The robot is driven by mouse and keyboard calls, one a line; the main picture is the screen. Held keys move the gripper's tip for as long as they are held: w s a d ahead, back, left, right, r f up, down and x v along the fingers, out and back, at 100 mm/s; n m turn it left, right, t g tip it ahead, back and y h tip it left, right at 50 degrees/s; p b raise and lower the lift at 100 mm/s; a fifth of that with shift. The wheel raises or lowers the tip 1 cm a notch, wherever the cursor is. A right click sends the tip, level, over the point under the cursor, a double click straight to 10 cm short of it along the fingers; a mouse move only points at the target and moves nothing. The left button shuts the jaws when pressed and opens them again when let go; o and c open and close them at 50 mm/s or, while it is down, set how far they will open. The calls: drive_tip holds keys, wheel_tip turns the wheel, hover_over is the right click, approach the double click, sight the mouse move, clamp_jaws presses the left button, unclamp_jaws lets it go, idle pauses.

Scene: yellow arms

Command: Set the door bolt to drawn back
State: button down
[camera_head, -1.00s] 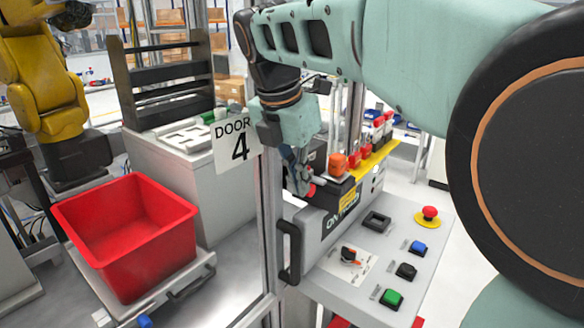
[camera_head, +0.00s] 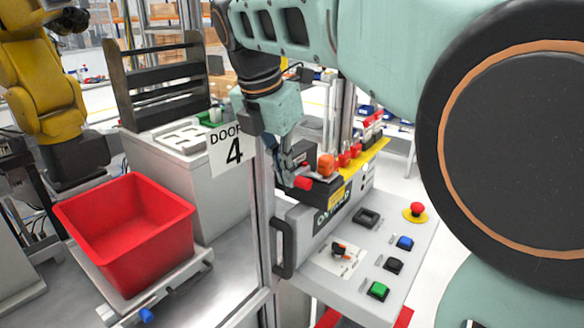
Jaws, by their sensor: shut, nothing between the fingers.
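The door bolt shows as a red knob (camera_head: 302,183) at the door post, beside the black housing on top of the control box. My gripper (camera_head: 288,174) points down just left of the red knob, with its fingers together and nothing visible held. I cannot tell whether the fingertips touch the knob. The rest of the bolt is hidden behind my gripper and the post, so its position cannot be read.
The control panel (camera_head: 350,275) has a rotary switch, several push buttons and a red stop button (camera_head: 415,211). A black door handle (camera_head: 281,250) stands below the bolt. A DOOR 4 sign (camera_head: 230,150) hangs at left. A red bin (camera_head: 125,225) stands behind the door frame.

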drive_tip(key=v, duration=0.6)
drive_tip(key=shift+w+a+r, duration=0.15)
drive_tip(key=shift+a+r, duration=0.05)
drive_tip(key=shift+r, duration=0.2)
